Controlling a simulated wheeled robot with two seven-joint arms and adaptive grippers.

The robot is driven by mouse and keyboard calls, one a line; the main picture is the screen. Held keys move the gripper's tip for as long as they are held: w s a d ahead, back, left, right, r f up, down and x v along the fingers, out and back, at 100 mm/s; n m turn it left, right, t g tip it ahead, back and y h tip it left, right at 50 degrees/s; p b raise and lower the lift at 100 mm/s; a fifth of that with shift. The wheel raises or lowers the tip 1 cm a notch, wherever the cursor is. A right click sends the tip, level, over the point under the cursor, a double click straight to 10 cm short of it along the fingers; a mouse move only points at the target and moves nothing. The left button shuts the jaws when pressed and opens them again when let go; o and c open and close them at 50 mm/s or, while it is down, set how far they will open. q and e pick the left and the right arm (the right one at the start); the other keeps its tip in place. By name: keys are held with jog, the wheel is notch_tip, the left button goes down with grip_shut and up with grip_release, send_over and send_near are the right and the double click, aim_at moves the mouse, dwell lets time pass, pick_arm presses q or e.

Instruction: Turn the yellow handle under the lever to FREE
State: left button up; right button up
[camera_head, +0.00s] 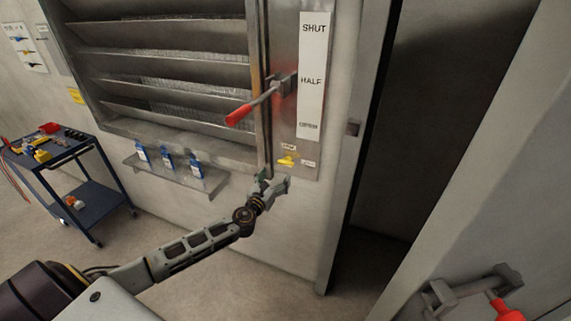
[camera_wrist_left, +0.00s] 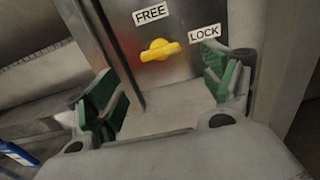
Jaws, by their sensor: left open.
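The yellow handle (camera_head: 286,160) sits on the metal plate below the red-gripped lever (camera_head: 257,103) in the head view. In the left wrist view the yellow handle (camera_wrist_left: 160,49) lies nearly level, its narrower end pointing right, below the FREE label (camera_wrist_left: 150,13) and left of the LOCK label (camera_wrist_left: 204,32). My left gripper (camera_head: 273,186) is just below the handle in the head view. Its green-padded fingers (camera_wrist_left: 163,92) are wide apart with nothing between them, and the handle is beyond them, untouched. My right gripper is not in view.
A louvre (camera_head: 165,50) fills the wall left of the lever, with a small shelf (camera_head: 190,184) of blue-labelled bottles below it. A blue cart (camera_head: 70,160) with tools stands at the left. A door frame (camera_head: 350,150) and dark opening lie right of the plate.

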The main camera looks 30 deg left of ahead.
aim_at(285, 162)
pick_arm(q)
jog(key=shift+w+a, duration=0.15)
jog(key=shift+w, duration=2.5)
jog(key=shift+w+a, duration=0.1)
jog(key=shift+w, duration=2.45)
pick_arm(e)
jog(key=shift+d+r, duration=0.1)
pick_arm(q)
jog(key=c, duration=1)
jog(key=shift+c, duration=0.2)
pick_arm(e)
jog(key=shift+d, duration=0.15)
